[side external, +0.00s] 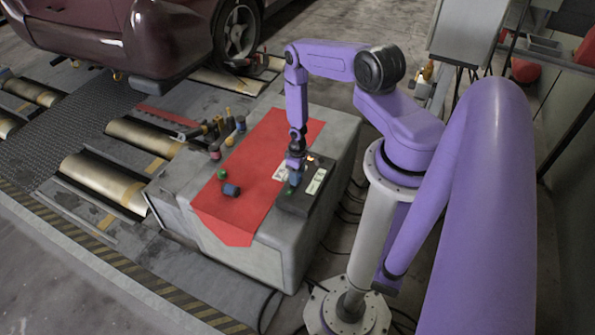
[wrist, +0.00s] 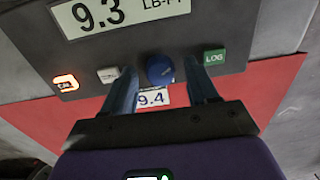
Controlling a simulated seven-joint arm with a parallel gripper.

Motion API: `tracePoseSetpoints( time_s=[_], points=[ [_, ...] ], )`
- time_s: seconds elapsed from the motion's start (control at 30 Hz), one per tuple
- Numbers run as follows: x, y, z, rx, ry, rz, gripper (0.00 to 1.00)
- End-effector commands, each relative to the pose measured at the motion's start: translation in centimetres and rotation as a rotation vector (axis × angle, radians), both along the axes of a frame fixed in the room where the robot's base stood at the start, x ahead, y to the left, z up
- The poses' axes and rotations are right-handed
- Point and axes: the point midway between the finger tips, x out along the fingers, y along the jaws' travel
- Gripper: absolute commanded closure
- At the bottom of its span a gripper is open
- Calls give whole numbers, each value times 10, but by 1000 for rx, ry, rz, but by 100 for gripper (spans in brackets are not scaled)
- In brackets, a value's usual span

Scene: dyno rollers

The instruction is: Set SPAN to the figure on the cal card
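A dark control box (wrist: 120,58) shows a display (wrist: 118,14) reading 9.3 with a partly cut-off "LB-F" unit. A round blue knob (wrist: 160,70) sits on its panel; I see no readable SPAN lettering. A white card (wrist: 151,97) reading 9.4 lies by the box's edge, partly framed by my fingers. My gripper (wrist: 160,74) is open, one finger on each side of the knob, with gaps visible. In the side view my gripper (side external: 294,174) is down at the box (side external: 305,199), beside the white card (side external: 279,173).
The panel also has a green LOG button (wrist: 214,57), a pale button (wrist: 108,74) and a lit orange switch (wrist: 65,83). A red cloth (side external: 245,170) covers the grey cabinet. A blue cylinder (side external: 231,190), a green piece (side external: 222,174) and several small items stand left.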

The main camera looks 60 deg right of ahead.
Motion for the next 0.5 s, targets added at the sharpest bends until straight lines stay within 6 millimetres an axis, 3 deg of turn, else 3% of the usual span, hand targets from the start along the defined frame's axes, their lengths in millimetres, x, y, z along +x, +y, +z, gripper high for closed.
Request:
tracePoseSetpoints(
  time_s=[0.23, 0.5],
  points=[
    [1, -2, 16, 0, -2, -1, 42],
    [1, -2, 56, -1, -2, 0, 42]
  ],
)
